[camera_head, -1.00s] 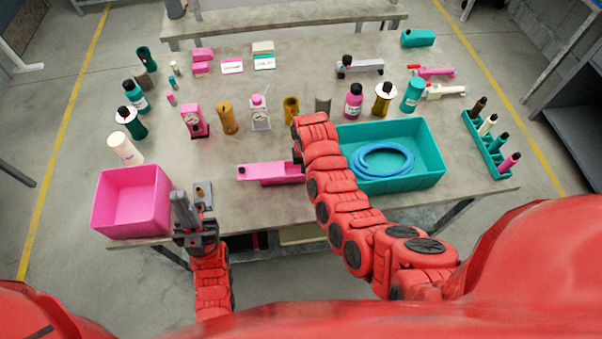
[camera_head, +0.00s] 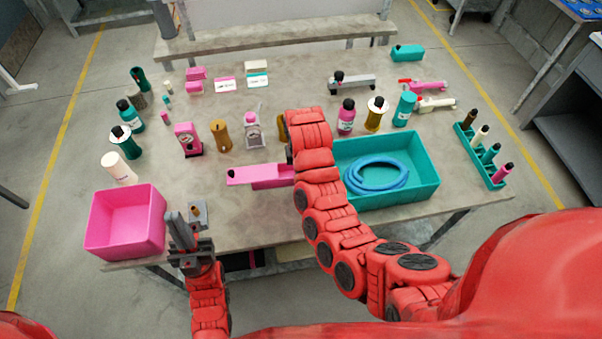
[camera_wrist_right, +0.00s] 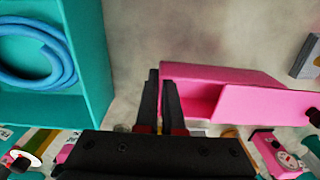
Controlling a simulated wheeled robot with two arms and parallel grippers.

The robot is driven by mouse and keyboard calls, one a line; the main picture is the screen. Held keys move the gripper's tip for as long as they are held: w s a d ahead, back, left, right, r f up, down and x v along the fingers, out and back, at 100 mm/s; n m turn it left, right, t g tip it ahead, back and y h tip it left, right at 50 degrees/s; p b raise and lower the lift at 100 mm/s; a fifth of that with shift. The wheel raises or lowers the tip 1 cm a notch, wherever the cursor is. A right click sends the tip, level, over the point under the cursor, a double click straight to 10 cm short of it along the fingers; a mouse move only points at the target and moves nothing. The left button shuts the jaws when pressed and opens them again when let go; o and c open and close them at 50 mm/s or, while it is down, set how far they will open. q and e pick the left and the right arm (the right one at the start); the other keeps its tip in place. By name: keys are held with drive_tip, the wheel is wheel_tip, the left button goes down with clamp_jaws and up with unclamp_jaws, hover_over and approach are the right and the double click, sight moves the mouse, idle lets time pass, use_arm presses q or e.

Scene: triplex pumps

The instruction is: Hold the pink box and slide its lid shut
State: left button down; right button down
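The pink box (camera_head: 272,178) lies on the table, open. Its lid (camera_head: 241,175) sticks out to the left and has a dark knob at its outer end. In the right wrist view the box (camera_wrist_right: 245,78) has an open cavity near my fingers, and the lid (camera_wrist_right: 262,105) runs off to the right. My right gripper (camera_wrist_right: 161,85) has its fingers close together, one on each side of the box's end wall. In the head view my right arm hides that end. My left gripper (camera_head: 180,228) points up at the table's front edge, away from the box; its finger gap is unclear.
A pink bin (camera_head: 98,232) stands left of my left gripper, with a small grey-and-brown item (camera_head: 198,212) beside the gripper. A teal bin (camera_head: 425,190) with a blue hose stands right of the box. Several bottles and pumps stand behind. The table left of the lid is clear.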

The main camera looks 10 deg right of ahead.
drive_tip(key=shift+f, duration=0.15)
drive_tip(key=shift+f+b, duration=3.05)
drive_tip(key=shift+f, duration=1.85)
drive_tip(key=shift+r, duration=0.1)
